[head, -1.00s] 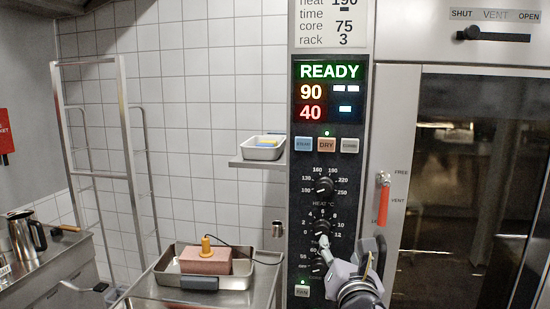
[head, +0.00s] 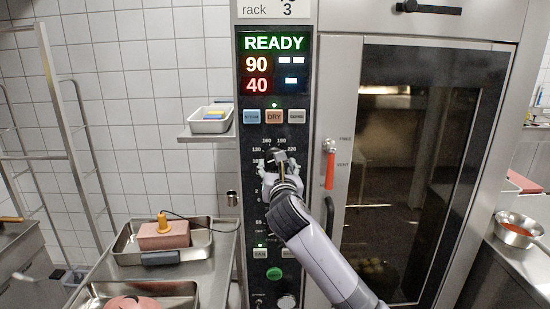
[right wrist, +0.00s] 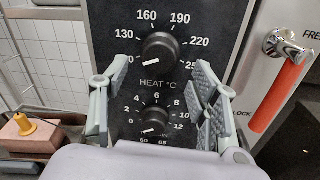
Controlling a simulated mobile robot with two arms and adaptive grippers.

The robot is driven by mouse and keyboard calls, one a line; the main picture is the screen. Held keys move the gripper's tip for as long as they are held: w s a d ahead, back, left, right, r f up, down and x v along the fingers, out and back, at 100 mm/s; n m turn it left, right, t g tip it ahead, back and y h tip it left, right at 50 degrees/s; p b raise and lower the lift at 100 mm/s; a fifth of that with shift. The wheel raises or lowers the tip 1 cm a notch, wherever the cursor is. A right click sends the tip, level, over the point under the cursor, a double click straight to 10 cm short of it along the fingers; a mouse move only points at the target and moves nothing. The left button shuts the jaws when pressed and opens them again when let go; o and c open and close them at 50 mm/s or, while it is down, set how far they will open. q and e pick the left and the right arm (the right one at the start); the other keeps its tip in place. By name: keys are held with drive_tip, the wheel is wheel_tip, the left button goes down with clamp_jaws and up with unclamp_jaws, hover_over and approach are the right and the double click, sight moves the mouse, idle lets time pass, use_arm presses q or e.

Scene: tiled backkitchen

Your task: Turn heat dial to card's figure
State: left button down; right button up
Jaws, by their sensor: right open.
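The heat dial (right wrist: 160,49) is a black knob above the label "HEAT °C" in the right wrist view. Its white mark points left and slightly down, toward the low end of its scale. My right gripper (right wrist: 154,92) is open; its fingers stand apart below and to either side of the dial, with nothing between them clearly gripped. In the head view the right gripper (head: 277,166) covers most of the dial. The card (head: 275,9) is cut off at the top and shows only "rack 3"; its heat line is out of view. My left gripper is not in view.
A second knob (right wrist: 154,121) sits just below the heat dial. The display (head: 273,63) reads READY, 90 and 40. A red door handle (head: 329,168) stands to the right of the panel. Trays (head: 202,247) lie at lower left.

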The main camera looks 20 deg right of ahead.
drive_tip(key=shift+p+x, duration=0.3)
drive_tip(key=shift+x, duration=1.9)
drive_tip(key=shift+c, duration=0.3)
drive_tip(key=c, duration=1)
